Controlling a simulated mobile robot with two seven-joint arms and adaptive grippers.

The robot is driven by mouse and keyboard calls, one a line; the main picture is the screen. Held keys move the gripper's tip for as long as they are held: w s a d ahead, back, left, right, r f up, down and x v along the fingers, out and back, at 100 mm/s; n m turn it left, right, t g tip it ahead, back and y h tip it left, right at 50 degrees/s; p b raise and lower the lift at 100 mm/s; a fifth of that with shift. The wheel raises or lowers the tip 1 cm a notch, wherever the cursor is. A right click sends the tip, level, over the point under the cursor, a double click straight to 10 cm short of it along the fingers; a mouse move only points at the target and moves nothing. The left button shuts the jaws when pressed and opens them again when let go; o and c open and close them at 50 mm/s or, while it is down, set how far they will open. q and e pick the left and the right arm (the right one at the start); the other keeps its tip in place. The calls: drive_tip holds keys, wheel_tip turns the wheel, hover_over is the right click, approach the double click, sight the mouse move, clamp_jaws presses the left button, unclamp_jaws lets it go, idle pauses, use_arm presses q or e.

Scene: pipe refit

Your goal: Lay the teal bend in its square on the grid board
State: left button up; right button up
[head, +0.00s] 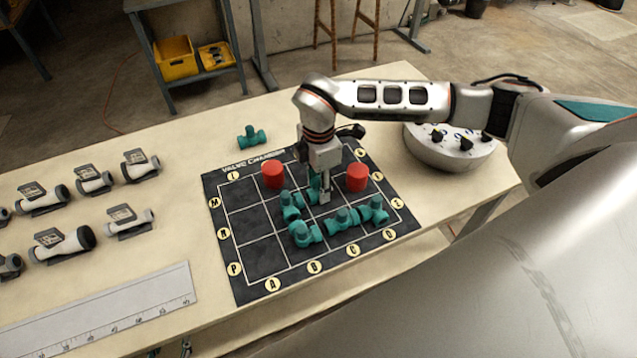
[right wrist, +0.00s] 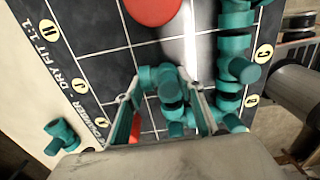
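The black grid board (head: 262,252) lies on the workbench, its squares outlined in white. My right gripper (head: 322,195) is low over its middle, between two red cylinders. In the right wrist view its fingers (right wrist: 163,100) stand apart on either side of a teal bend (right wrist: 148,77). A gap seems to show by the left finger; contact on the right side cannot be told. This bend is partly hidden behind the gripper in the head view (head: 314,184). Several other teal fittings (head: 305,233) form an angled run along the board's front and middle. My left gripper is not in view.
Red cylinders stand on the board at back left (head: 273,175) and right (head: 357,178). A loose teal tee (head: 252,137) lies behind the board. White-bodied parts (head: 62,245) and a ruler (head: 100,312) are left. A grey round unit (head: 450,148) stands right.

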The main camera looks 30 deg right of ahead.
drive_tip(key=o, duration=0.4)
drive_tip(key=shift+c, duration=0.2)
drive_tip(key=shift+r, duration=0.1)
drive_tip(key=shift+r, duration=0.3)
wheel_tip(320, 180, up, 12)
drive_tip(key=shift+f, duration=0.2)
